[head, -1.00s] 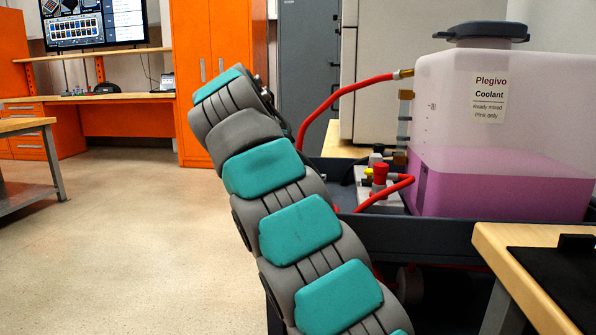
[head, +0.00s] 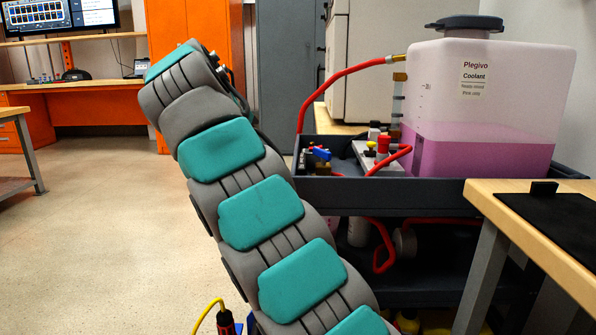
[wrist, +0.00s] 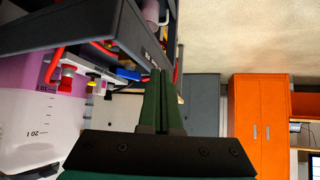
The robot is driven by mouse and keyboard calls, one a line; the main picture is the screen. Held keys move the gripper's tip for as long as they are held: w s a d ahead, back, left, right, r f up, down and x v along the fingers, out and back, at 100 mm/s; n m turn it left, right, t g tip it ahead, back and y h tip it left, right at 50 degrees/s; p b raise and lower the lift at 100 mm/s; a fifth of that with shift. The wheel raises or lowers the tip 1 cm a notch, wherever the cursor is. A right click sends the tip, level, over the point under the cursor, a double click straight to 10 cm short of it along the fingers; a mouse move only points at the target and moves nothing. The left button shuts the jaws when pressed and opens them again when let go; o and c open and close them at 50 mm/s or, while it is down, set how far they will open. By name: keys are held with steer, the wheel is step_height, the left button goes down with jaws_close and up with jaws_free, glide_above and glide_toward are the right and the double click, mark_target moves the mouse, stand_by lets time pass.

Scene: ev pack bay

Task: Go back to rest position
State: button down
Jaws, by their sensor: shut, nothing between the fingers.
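My gripper (wrist: 162,100) shows in the wrist view with its two dark green fingers together and nothing between them. In the head view my teal and grey arm rises from the bottom centre toward the upper left; the fingers are hidden there. In the wrist view the picture is turned over, and the dark cart's edge (wrist: 70,42) lies to the left of the fingers. I cannot tell how far the fingers are from the cart.
A dark cart (head: 430,198) holds a coolant tank (head: 490,100) with pink liquid, a red hose (head: 335,85) and valve parts. A wooden table (head: 500,205) with a black mat stands at right. Orange cabinets (head: 190,25) stand behind. Open floor (head: 90,250) lies at left.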

steer(key=s+d+f+n+g+h+p, duration=0.1)
steer(key=s+d+f+g, duration=0.15)
steer(key=d, duration=0.55)
steer(key=s+d+f+g+p, duration=0.1)
steer(key=s+d, duration=0.2)
steer(key=d, duration=0.4)
steer(key=s+d+f+g+p, duration=0.1)
steer(key=s+d+f, duration=0.2)
steer(key=s+d, duration=0.2)
steer(key=s+d+f+g, duration=0.2)
steer(key=s+d+f, duration=0.15)
steer(key=s, duration=0.25)
steer(key=s+f+n+g+y+p, duration=0.1)
steer(key=s+f, duration=0.4)
steer(key=s, duration=0.5)
steer(key=s+f+n+g+y, duration=0.1)
steer(key=s+f, duration=0.4)
steer(key=s, duration=0.5)
steer(key=s+d+f+n+g+y+p, duration=0.1)
steer(key=s+f+g+y, duration=0.1)
steer(key=s+f, duration=0.4)
steer(key=s+y, duration=0.1)
steer(key=s, duration=0.4)
steer(key=shift+p, duration=0.3)
